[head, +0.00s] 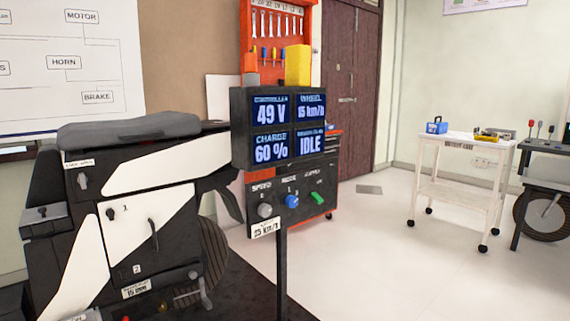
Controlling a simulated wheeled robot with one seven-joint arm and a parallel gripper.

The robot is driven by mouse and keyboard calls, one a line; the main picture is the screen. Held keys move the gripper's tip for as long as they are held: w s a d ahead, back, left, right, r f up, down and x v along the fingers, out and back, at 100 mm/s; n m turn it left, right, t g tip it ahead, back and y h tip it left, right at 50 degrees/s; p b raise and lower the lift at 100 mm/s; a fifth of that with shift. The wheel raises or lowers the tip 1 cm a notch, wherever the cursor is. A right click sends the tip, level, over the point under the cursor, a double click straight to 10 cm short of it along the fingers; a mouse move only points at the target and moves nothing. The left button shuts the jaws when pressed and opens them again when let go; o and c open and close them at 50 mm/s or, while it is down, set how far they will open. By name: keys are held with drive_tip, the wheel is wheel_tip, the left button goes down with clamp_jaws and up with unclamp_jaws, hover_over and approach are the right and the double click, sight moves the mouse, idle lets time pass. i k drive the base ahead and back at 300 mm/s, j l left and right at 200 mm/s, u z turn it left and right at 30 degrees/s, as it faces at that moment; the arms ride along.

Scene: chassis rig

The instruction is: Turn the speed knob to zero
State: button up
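The speed knob (264,211) is a round grey knob at the left of the control box (290,200), under the word SPEED. A label (265,229) below it appears to read 15 km/h. To its right are a blue knob (292,201) marked MODE and a green switch (317,198) marked SUPPLY. A display (285,128) above shows 49 V, 15 km/h, 60 % and IDLE. My gripper is not in view, and nothing touches the speed knob.
A black and white scooter rig (140,215) stands close to the left of the control post (283,275). A white cart (460,180) and a dark bench (550,165) are at the right. The floor (385,260) between post and cart is clear.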

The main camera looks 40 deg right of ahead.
sight(265, 209)
drive_tip(key=z, duration=0.85)
drive_tip(key=l+z, duration=0.8)
